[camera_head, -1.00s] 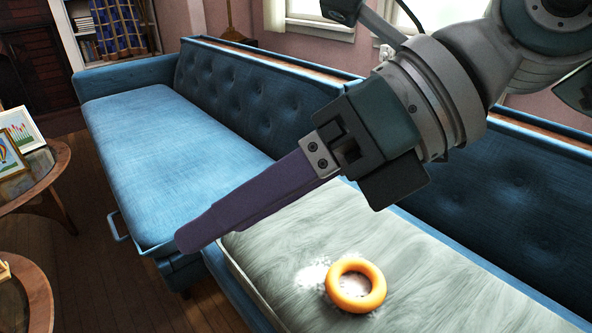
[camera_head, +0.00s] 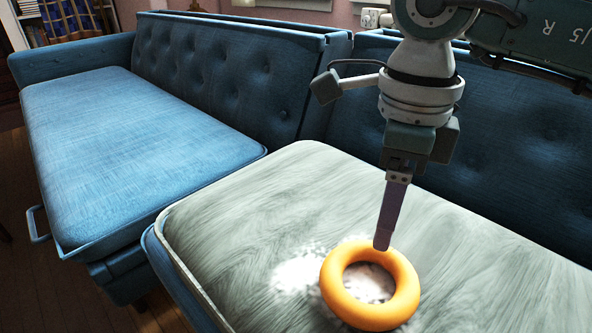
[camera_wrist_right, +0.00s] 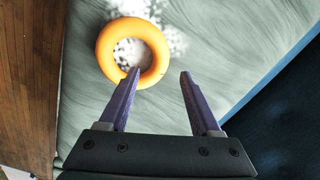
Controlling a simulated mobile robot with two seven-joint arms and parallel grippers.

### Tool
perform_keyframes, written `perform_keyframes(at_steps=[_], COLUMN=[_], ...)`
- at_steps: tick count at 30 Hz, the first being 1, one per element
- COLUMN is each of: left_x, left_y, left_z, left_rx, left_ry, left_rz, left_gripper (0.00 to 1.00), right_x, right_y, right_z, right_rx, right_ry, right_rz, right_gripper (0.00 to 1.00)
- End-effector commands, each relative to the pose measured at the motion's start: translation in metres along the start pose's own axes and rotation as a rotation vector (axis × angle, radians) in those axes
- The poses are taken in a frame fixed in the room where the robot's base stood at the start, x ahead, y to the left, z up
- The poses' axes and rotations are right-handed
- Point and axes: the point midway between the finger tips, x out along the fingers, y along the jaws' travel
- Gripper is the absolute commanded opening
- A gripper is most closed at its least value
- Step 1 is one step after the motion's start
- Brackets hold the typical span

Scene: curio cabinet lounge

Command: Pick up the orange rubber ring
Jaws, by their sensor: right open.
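The orange rubber ring (camera_head: 337,292) lies flat on the grey-green cushion (camera_head: 240,205) of the sofa, over a patch of white specks. My right gripper (camera_head: 383,240) points down at the ring's far edge in the head view, its purple fingers lined up so only one shows clearly. In the right wrist view the ring (camera_wrist_right: 104,50) is ahead and left of centre. The right gripper (camera_wrist_right: 160,72) is open there, with the left fingertip overlapping the ring's near rim and the right fingertip over bare cushion. I cannot tell whether the fingertip touches the ring. My left gripper is not in view.
The blue sofa seat (camera_head: 120,150) extends to the left, with tufted backrests (camera_head: 225,70) behind. A metal handle (camera_head: 36,224) sticks out at the sofa's left front. Wooden floor (camera_wrist_right: 28,80) lies beyond the cushion's edge. The cushion around the ring is clear.

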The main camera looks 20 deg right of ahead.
Motion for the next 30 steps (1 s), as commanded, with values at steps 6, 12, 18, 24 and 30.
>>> perform_keyframes(at_steps=[6,12,18,24,30], left_x=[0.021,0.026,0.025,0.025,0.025], left_y=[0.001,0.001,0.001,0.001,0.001], left_z=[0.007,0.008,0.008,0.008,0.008], left_rx=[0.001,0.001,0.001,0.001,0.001], left_ry=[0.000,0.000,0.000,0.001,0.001], left_rz=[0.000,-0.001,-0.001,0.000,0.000], left_gripper=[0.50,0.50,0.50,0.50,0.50], right_x=[0.035,0.050,0.049,0.049,0.049], right_y=[0.001,0.001,0.001,0.001,0.001], right_z=[0.001,0.001,0.001,0.001,0.001], right_rx=[0.001,0.000,0.000,0.000,0.000], right_ry=[-0.001,-0.001,-0.002,-0.002,-0.002], right_rz=[0.003,0.001,0.001,0.001,0.001], right_gripper=[0.65,0.65,0.59,0.37,0.14])
